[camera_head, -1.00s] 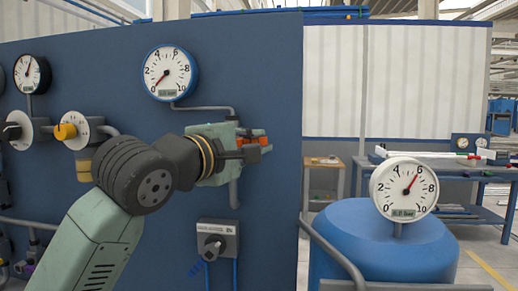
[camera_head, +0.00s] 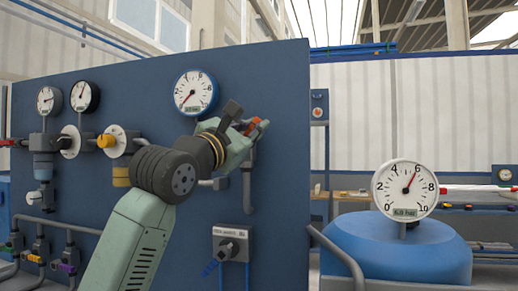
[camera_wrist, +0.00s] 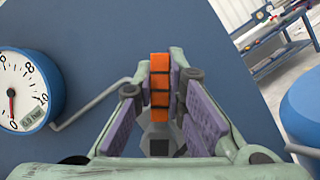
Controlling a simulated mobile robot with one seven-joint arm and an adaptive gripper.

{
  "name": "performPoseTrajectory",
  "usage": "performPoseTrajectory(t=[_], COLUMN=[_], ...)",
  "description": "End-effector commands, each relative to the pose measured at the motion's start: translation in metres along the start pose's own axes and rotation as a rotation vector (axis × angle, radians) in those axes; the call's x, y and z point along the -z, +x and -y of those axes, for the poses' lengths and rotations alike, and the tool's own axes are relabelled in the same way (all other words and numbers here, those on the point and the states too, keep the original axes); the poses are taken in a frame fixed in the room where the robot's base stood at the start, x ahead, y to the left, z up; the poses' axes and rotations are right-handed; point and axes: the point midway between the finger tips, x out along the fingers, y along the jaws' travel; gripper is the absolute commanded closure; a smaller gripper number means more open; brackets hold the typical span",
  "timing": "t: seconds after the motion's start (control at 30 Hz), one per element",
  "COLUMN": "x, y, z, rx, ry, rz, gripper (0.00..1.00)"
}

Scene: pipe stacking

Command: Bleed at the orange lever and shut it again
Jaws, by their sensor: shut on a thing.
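The orange lever (camera_head: 252,126) sits on a pipe on the blue panel and points up and to the right in the head view. My gripper (camera_head: 247,124) is closed around it. In the wrist view the orange lever (camera_wrist: 160,70) stands between the purple pads of my gripper (camera_wrist: 160,88), with a grey valve body (camera_wrist: 160,140) beyond it. The white gauge in the blue ring (camera_head: 196,92) is left of my gripper, its red needle near 0. The wrist view also shows this gauge (camera_wrist: 22,90).
A blue tank (camera_head: 400,250) with a white gauge (camera_head: 405,189), needle near 6, stands at the right. A grey switch box (camera_head: 231,243) is below the lever. Yellow (camera_head: 106,141) and other valves are at left.

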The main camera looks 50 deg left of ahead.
Motion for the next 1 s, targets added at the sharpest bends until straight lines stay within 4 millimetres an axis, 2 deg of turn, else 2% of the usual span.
performPoseTrajectory(t=[0.5, 1.0], x=[0.007, 0.010], y=[-0.003, -0.004], z=[-0.021, -0.032], rx=[-0.170, -0.239], ry=[-0.409, -0.577], rz=[0.003, 0.000], gripper=[1.00, 1.00])
